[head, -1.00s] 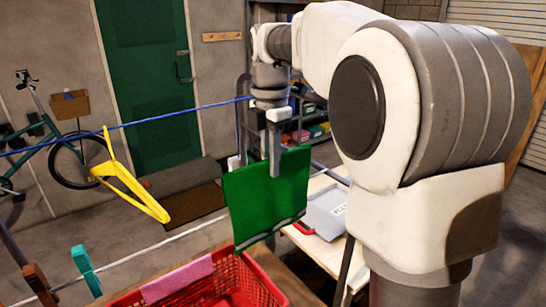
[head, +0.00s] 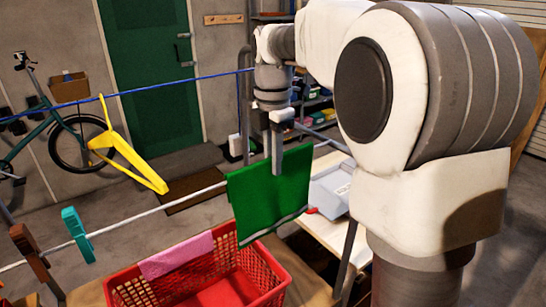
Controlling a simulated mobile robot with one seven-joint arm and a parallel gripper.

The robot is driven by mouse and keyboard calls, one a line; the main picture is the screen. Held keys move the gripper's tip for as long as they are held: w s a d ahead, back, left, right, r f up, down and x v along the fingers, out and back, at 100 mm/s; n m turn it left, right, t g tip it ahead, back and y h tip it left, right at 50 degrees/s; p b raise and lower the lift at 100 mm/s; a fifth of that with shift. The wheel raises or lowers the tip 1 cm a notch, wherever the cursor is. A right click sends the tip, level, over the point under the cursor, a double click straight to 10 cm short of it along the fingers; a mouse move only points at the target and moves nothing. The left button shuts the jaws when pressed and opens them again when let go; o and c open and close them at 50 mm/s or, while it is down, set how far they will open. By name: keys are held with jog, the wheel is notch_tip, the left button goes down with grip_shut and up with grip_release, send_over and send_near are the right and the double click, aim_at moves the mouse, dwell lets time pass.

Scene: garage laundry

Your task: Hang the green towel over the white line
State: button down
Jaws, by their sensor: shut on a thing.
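My gripper (head: 277,153) points down and is shut on the top edge of the green towel (head: 268,195). The towel hangs flat below the fingers, with a pale stripe near its lower edge. The white line (head: 160,209) slopes up from the lower left and meets the towel's left edge in the picture. Its stretch beyond that edge is hidden by the towel. I cannot tell whether towel and line touch. A teal clothespin (head: 77,233) and a brown clothespin (head: 30,252) are on the line at left.
A red basket (head: 262,268) with a pink cloth (head: 177,254) over its rim stands below the towel. A blue line (head: 190,82) crosses behind, with a yellow hanger (head: 128,152) on it. A grey box (head: 331,190) sits on a table at right.

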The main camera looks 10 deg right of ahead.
jog(key=shift+f, duration=0.2)
jog(key=c, duration=0.8)
grip_release()
jog(key=shift+o, duration=0.2)
notch_tip(320, 180, up, 16)
jog(key=p, duration=0.3)
jog(key=s+m+t, duration=0.1)
jog(key=s+m, duration=0.4)
jog(key=s+f+m+t, duration=0.4)
jog(key=s+f+m, duration=1.2)
jog(key=s+m, duration=0.1)
jog(key=shift+s+f+t, duration=0.15)
jog(key=shift+s+t, duration=0.05)
jog(key=shift+t, duration=0.1)
